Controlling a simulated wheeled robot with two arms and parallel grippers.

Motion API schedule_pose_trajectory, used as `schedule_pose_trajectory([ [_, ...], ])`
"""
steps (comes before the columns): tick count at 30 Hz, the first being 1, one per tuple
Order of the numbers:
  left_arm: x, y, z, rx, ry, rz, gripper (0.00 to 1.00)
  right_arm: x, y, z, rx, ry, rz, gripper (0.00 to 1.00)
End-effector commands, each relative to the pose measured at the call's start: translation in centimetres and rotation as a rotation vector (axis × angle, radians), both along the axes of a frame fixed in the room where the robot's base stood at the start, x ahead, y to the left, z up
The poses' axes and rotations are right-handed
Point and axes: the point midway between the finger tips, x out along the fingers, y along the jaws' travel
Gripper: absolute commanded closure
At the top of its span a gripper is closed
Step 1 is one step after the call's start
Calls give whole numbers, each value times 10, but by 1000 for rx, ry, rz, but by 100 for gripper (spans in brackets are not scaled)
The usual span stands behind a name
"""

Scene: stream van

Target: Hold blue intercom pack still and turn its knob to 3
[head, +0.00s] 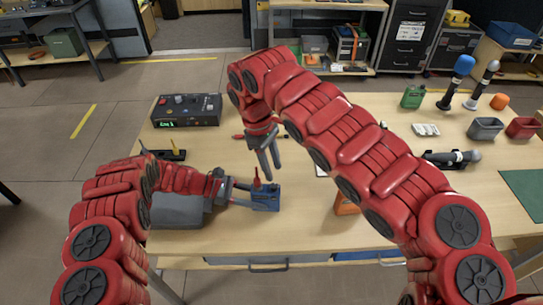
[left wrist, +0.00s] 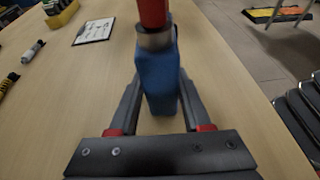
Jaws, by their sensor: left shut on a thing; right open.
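The blue intercom pack (head: 266,201) stands upright on the wooden table near its front edge. My left gripper (head: 248,196) is shut on it from the left. The left wrist view shows the pack (left wrist: 158,80) between my two fingers (left wrist: 157,108). A red knob-like part (head: 256,179) rises from its top. It also shows in the left wrist view (left wrist: 153,12), above a grey collar. No dial numbers can be read. My right gripper (head: 269,168) is open, pointing down, just above and behind the pack, apart from the red part.
A black control box (head: 186,110) stands at the back left. Microphones (head: 460,75), a green can (head: 413,97), a grey bin (head: 485,129) and a red bin (head: 522,127) are on the right. An orange item (head: 346,204) lies right of the pack, partly behind my right arm.

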Motion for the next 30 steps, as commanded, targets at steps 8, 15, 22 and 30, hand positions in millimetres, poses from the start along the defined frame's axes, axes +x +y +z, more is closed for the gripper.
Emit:
schedule_pose_trajectory([
  [8,0,0,0,0,0,0,17,0,0,0,0,0,0,57],
  [15,0,1,0,0,0,0,17,0,0,0,0,0,0,57],
  [22,4,27,9,2,-3,5,17,0,0,0,0,0,0,57],
  [30,7,83,30,0,-2,2,17,0,0,0,0,0,0,57],
])
